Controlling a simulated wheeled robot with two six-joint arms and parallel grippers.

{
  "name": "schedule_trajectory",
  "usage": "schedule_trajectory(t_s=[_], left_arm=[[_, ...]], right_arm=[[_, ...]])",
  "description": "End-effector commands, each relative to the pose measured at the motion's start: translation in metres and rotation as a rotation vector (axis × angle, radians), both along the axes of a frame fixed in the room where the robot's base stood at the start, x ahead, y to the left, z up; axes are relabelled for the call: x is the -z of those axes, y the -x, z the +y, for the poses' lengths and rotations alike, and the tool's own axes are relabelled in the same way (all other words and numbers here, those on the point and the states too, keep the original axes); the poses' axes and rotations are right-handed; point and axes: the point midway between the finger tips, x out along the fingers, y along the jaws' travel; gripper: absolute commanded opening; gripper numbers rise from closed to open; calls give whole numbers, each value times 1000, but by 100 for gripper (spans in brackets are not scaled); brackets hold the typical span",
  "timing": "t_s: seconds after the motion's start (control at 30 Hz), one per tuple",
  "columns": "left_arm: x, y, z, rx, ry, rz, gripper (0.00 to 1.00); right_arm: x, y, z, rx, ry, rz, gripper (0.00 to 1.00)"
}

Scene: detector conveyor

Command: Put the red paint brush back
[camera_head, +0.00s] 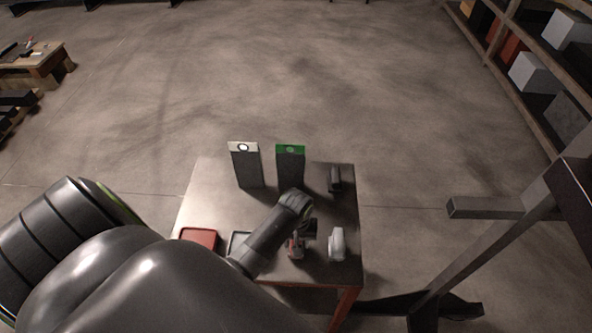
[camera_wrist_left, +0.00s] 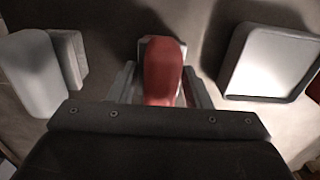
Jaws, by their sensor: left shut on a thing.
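The red paint brush (camera_wrist_left: 163,72) is between the two fingers of my left gripper (camera_wrist_left: 161,92) in the left wrist view, with a pale block-like part showing beyond its red end. My left gripper is shut on it. In the head view the left gripper (camera_head: 300,232) is over the front right of the table, and a bit of the red brush (camera_head: 294,249) shows beneath it. Whether the brush touches the tabletop is unclear. My right gripper is not in view.
The table (camera_head: 205,185) holds a red tray (camera_head: 198,237), a pale tray (camera_head: 235,243) partly hidden by my arm, a white object (camera_head: 337,244), a dark object (camera_head: 335,180), and two upright dark boxes, one white-topped (camera_head: 246,168), one green-topped (camera_head: 290,166). A shelf (camera_head: 510,75) stands right.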

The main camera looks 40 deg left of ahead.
Motion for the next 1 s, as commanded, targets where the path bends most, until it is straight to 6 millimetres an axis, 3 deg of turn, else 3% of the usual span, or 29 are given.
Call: schedule_trajectory(t_s=[0.17,0.2,0.33,0.73,1.0], left_arm=[[1,0,0,0,1,1,26],[1,0,0,0,1,1,48],[1,0,0,0,1,1,65],[-3,0,0,0,1,-1,66],[-37,-1,0,0,0,-5,66]], right_arm=[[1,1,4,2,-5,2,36],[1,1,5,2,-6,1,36],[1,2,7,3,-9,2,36],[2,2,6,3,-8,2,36],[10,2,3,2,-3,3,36]])
